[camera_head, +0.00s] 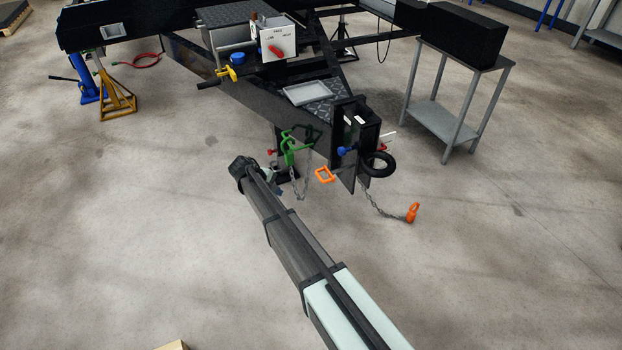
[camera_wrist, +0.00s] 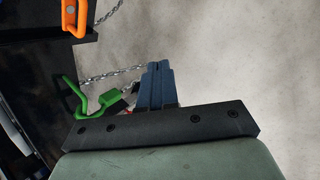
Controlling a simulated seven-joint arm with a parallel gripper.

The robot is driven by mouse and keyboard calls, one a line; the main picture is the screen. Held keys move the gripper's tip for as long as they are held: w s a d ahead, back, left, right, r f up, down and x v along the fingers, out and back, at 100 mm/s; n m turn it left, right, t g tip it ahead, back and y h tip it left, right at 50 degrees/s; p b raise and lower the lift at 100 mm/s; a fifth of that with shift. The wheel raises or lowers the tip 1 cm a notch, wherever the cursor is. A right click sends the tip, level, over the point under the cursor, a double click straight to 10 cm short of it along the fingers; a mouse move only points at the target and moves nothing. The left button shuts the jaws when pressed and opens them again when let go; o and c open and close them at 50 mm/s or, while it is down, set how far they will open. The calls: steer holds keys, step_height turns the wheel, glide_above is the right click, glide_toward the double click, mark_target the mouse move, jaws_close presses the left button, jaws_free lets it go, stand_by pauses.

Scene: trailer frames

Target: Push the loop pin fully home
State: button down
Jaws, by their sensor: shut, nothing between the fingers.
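An orange loop (camera_head: 325,174), which looks like the loop pin's handle, sticks out at the front of the black trailer tongue, left of the coupler plates (camera_head: 347,165). In the wrist view an orange loop (camera_wrist: 74,20) shows at the top left beside a dark plate. How deep its pin sits cannot be seen. My gripper (camera_wrist: 155,88) is shut and empty, with its blue-grey fingers together over the floor, apart from the orange loop. In the head view my gripper (camera_head: 272,182) is partly hidden behind my wrist, left of the loop.
A green hooked handle (camera_head: 289,148) hangs left of the loop; it lies left of my fingers in the wrist view (camera_wrist: 90,104). Chains hang nearby, one ending in an orange hook (camera_head: 412,213). A black ring (camera_head: 378,164) sits at right. The floor in front is clear.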

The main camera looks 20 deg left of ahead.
steer(key=w+r+n+t+h, duration=0.25)
steer(key=w+n, duration=0.35)
steer(key=n, duration=0.4)
steer(key=w+d+f, duration=0.5)
steer(key=w+d, duration=0.2)
steer(key=d, duration=0.2)
steer(key=shift+w+f+n, duration=0.25)
steer(key=shift+n, duration=0.05)
steer(key=shift+g+h, duration=0.25)
